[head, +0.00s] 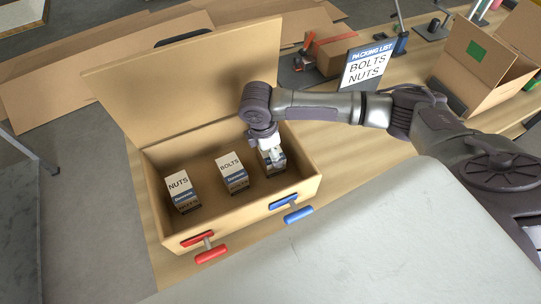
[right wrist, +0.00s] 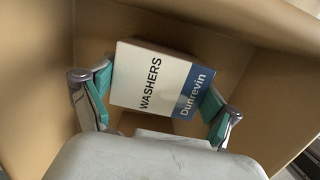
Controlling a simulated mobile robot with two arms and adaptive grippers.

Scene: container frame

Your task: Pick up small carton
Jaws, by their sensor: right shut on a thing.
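My right gripper (head: 271,157) reaches down into the open cardboard box (head: 222,226) at its right end. It is shut on a small white and blue carton labelled WASHERS, which shows between the two teal fingers in the right wrist view (right wrist: 157,80). In the head view the gripper mostly covers that carton. A NUTS carton (head: 180,186) stands at the left of the box and a BOLTS carton (head: 231,170) stands near the middle, just left of the gripper. My left gripper is not in view.
A packing list sign (head: 365,67) reading BOLTS NUTS stands behind my right arm. The box's lid (head: 190,80) stands open at the back. A red handle (head: 211,253) and a blue handle (head: 298,214) stick out in front. Another open box (head: 488,58) is at the right.

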